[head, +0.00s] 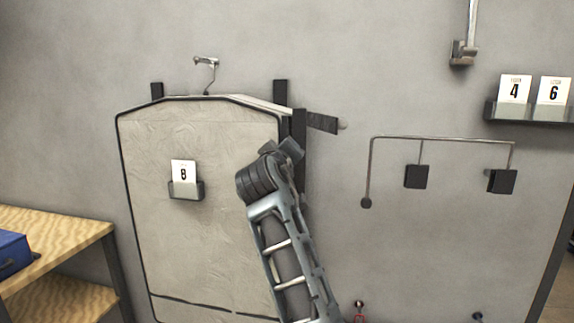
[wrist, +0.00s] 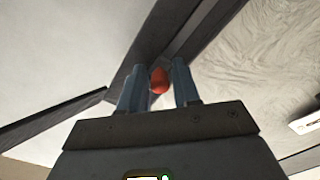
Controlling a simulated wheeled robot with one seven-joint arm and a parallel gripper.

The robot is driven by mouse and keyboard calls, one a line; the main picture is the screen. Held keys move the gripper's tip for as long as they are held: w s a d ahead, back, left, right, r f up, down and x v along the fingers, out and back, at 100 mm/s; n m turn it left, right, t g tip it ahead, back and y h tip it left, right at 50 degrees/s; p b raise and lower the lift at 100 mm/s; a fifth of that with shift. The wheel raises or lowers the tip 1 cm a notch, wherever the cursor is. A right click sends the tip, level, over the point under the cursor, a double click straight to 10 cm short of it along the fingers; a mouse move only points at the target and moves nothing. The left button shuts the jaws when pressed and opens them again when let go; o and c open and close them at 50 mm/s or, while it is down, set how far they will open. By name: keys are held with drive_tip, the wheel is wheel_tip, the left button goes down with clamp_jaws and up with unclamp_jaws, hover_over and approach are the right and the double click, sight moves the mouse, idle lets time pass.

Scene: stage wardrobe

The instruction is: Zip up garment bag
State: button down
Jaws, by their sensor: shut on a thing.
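The garment bag (head: 215,240) is a large pale, dark-edged panel hanging flat against the wall under a metal hook (head: 206,62). Its textured face also fills the right of the wrist view (wrist: 265,60). In the wrist view, my gripper (wrist: 158,68) is shut on a small red-orange piece (wrist: 159,82), which looks like the zipper pull. The piece sits between both fingers, against a dark strip (wrist: 185,35) along the bag's edge. In the head view my arm covers the bag's right edge, and my fingers and the red piece are hidden.
A card holder (head: 186,191) with card 8 sits on the bag's front. A wooden shelf unit (head: 60,232) with a blue box (head: 12,254) stands left. A wall rail (head: 440,138) with dark blocks and a card shelf (head: 530,112) are right. Wall hooks (head: 478,316) show low down.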

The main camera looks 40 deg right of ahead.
drive_tip(key=shift+r+p, duration=0.4)
drive_tip(key=shift+r, duration=0.9)
drive_tip(key=c, duration=1)
unclamp_jaws()
drive_tip(key=shift+c, duration=0.2)
drive_tip(key=shift+s+a+f, duration=0.1)
drive_tip(key=shift+a, duration=0.05)
drive_tip(key=b+v, duration=0.1)
drive_tip(key=v, duration=0.6)
drive_tip(key=shift+a+b, duration=0.2)
drive_tip(key=shift+b, duration=0.15)
drive_tip(key=shift+s, duration=0.15)
